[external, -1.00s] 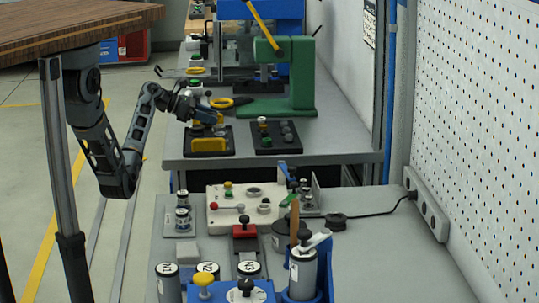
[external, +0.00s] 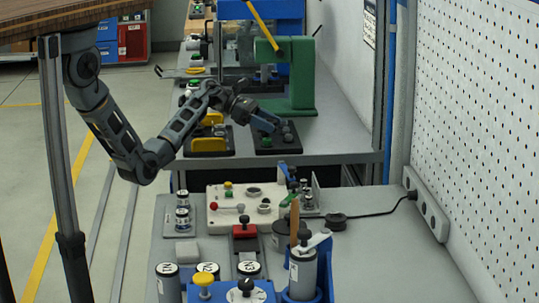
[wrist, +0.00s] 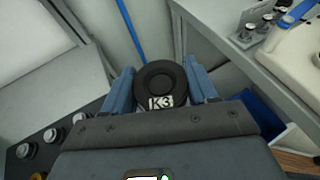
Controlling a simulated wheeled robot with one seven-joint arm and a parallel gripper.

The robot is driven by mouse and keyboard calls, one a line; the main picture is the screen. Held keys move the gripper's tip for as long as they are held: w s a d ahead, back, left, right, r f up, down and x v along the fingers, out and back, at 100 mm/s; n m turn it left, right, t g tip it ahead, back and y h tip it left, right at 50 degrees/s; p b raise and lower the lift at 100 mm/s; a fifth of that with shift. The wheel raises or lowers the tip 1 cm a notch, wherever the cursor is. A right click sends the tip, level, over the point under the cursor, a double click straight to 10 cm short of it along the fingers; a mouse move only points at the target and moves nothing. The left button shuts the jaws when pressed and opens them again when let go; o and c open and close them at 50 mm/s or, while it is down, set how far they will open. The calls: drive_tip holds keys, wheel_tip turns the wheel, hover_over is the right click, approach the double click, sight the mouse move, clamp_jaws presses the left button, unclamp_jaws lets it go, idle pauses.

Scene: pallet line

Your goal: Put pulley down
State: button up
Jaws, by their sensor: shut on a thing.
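The pulley (wrist: 160,80) is a black disc with a round hub and the white label K3. In the wrist view it sits between the two blue fingers of my gripper (wrist: 162,88), which is shut on it. In the external view my gripper (external: 274,126) is over the right end of the far bench, by the right black board (external: 266,148). The pulley cannot be made out there. How high it is above the bench is hard to tell.
The left black board (external: 225,149) with yellow blocks (external: 209,144) is beside my gripper. A green press (external: 292,75) stands behind. In the wrist view several round knobs (wrist: 52,135) lie lower left. The near bench (external: 375,240) has a white panel (external: 246,218).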

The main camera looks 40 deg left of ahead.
drive_tip(key=s+d+r+m+g+h+p, duration=0.1)
drive_tip(key=s+d+m+g+p, duration=0.15)
drive_tip(key=d, duration=0.85)
drive_tip(key=s+d+m+g+p, duration=0.1)
drive_tip(key=s+d+m+g, duration=0.15)
drive_tip(key=d, duration=0.75)
drive_tip(key=s+d+m+g+y+p, duration=0.1)
drive_tip(key=s+d+m+g+p, duration=0.15)
drive_tip(key=s+d, duration=0.6)
drive_tip(key=s+d+m+g+p, duration=0.25)
drive_tip(key=s+d, duration=0.25)
drive_tip(key=d, duration=0.6)
drive_tip(key=n+b, duration=0.1)
drive_tip(key=b, duration=0.7)
hover_over(348, 202)
drive_tip(key=s, duration=0.1)
drive_tip(key=f, duration=0.6)
drive_tip(key=shift+s+d+f, duration=0.2)
drive_tip(key=shift+d+f, duration=0.2)
drive_tip(key=shift+w+a+f+b, duration=0.15)
drive_tip(key=shift+w+a+b, duration=0.2)
drive_tip(key=shift+w+b, duration=0.4)
wheel_tip(348, 202, down, 4)
drive_tip(key=b, duration=0.4)
drive_tip(key=shift+s+b, duration=0.15)
drive_tip(key=shift+b, duration=0.2)
drive_tip(key=shift+f, duration=0.15)
drive_tip(key=o, duration=0.8)
drive_tip(key=shift+o, duration=0.2)
